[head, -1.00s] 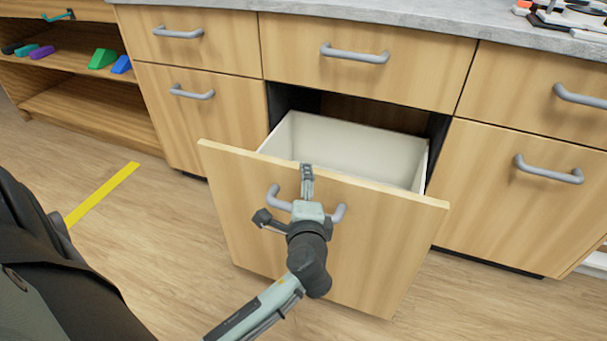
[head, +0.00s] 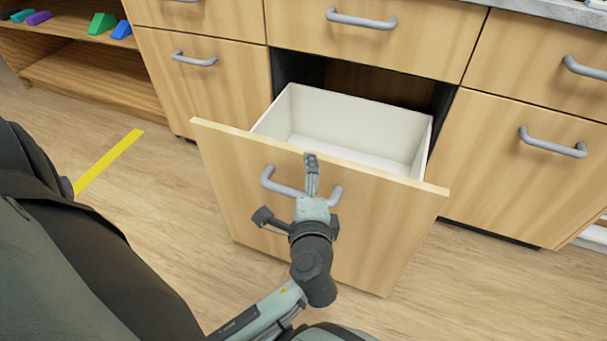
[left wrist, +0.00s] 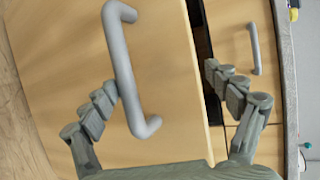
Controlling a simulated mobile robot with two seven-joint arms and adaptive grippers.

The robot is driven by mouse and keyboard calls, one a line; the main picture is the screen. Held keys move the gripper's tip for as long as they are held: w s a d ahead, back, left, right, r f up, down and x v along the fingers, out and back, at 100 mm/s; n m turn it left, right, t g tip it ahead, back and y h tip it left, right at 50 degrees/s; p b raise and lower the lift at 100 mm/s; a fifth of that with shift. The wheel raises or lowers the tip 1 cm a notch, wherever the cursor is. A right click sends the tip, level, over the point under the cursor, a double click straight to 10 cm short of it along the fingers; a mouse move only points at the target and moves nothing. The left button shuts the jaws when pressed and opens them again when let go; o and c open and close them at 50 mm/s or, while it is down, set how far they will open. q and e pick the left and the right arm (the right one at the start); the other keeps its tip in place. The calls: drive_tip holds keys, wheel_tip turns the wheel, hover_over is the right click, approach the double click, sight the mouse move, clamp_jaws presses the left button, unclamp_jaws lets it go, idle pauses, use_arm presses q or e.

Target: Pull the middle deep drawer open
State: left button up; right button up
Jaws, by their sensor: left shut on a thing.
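The middle deep drawer (head: 225,175) has a light wood front and stands well out of the cabinet. Its white inner box (head: 350,130) shows and looks empty. A grey bar handle (head: 285,188) is on its front; it also shows in the left wrist view (left wrist: 124,65). In the left wrist view the fingers (left wrist: 165,95) lie on either side of the handle bar. The middle of the handle is hidden behind the gripper. My right gripper is not in view.
A shut shallow drawer (head: 430,45) is above the open one. Shut deep drawers stand to its left (head: 215,95) and right (head: 530,180). A low wooden shelf (head: 85,80) with coloured blocks is at the far left. Bare floor lies in front, with a yellow strip (head: 108,160).

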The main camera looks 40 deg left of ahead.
use_arm(q)
drive_tip(key=r, duration=0.1)
drive_tip(key=d+r, duration=0.1)
drive_tip(key=shift+s+r+t, duration=0.15)
drive_tip(key=shift+r+t, duration=0.15)
drive_tip(key=shift+s+r, duration=0.1)
drive_tip(key=shift+r, duration=0.05)
drive_tip(key=shift+c, duration=1.1)
drive_tip(key=shift+s+d, duration=0.1)
drive_tip(key=c, duration=0.4)
drive_tip(key=shift+f, duration=0.35)
